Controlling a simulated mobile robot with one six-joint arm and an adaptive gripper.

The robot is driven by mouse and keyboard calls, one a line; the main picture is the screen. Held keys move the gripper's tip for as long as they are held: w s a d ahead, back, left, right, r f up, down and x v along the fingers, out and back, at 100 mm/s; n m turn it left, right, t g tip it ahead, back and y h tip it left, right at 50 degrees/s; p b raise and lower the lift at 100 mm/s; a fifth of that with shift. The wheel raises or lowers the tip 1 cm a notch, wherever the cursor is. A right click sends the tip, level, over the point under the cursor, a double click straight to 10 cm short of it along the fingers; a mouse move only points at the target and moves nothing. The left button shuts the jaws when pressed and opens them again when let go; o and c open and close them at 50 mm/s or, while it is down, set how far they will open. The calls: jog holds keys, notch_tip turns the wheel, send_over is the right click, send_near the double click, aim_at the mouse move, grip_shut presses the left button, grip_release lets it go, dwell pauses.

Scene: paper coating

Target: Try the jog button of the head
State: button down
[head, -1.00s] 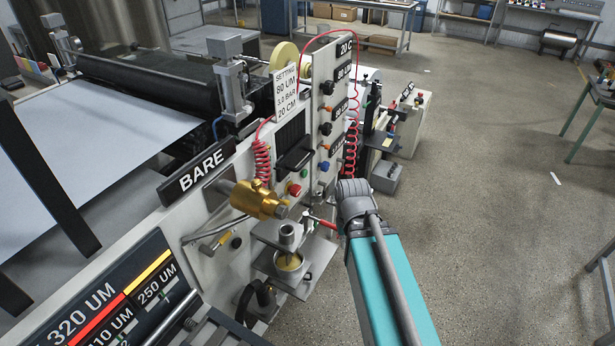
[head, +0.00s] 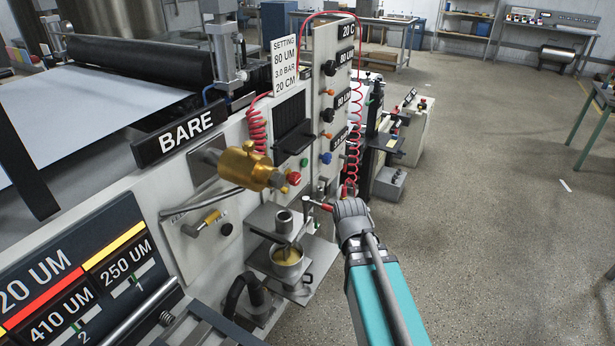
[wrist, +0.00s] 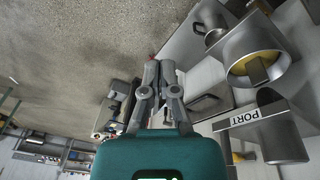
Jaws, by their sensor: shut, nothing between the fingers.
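My gripper (wrist: 159,72) is shut and empty in the wrist view, its fingertips together. In the head view my arm reaches in front of the machine's side panel, and its wrist hides the fingers. A green button (head: 304,162) and a red button (head: 294,178) sit on the panel below a dark slotted block, beyond the brass cylinder (head: 245,168). No label names the jog button, so I cannot tell which one it is. My arm is to the right of these buttons and apart from them. A red-tipped lever (head: 318,205) shows just left of my wrist.
A metal cup (head: 286,256) stands on a bracket below the brass cylinder. Coiled red hoses (head: 354,135) hang by a column of knobs. The floor at right is open, with a green-legged table (head: 597,120) beyond.

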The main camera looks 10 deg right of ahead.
aim_at(304, 162)
jog(key=w+d+f+t+h+b, duration=0.25)
jog(key=w+d+f+b, duration=0.2)
jog(key=w+b, duration=0.35)
jog(key=w+d+f+t+h+b, duration=0.2)
jog(key=w+d+f+t+b, duration=0.15)
jog(key=w+f+b, duration=0.5)
jog(key=w+a+r+n+t+y, duration=0.2)
jog(key=w+r+n+t+y, duration=0.2)
jog(key=w, duration=0.6)
jog(key=w+a+r+n+t+y, duration=0.3)
jog(key=w+r+n+t, duration=0.3)
jog(key=w+r+n, duration=0.2)
notch_tip(304, 162, up, 3)
jog(key=shift+w+a+r+t+y+p, duration=0.1)
jog(key=shift+w+a+t+y+p, duration=0.25)
jog(key=shift+w+y, duration=0.5)
jog(key=shift+w+d+h, duration=0.1)
jog(key=shift+h, duration=0.2)
jog(key=w+a, duration=0.5)
jog(key=a, duration=0.2)
jog(key=shift+w+a, duration=0.2)
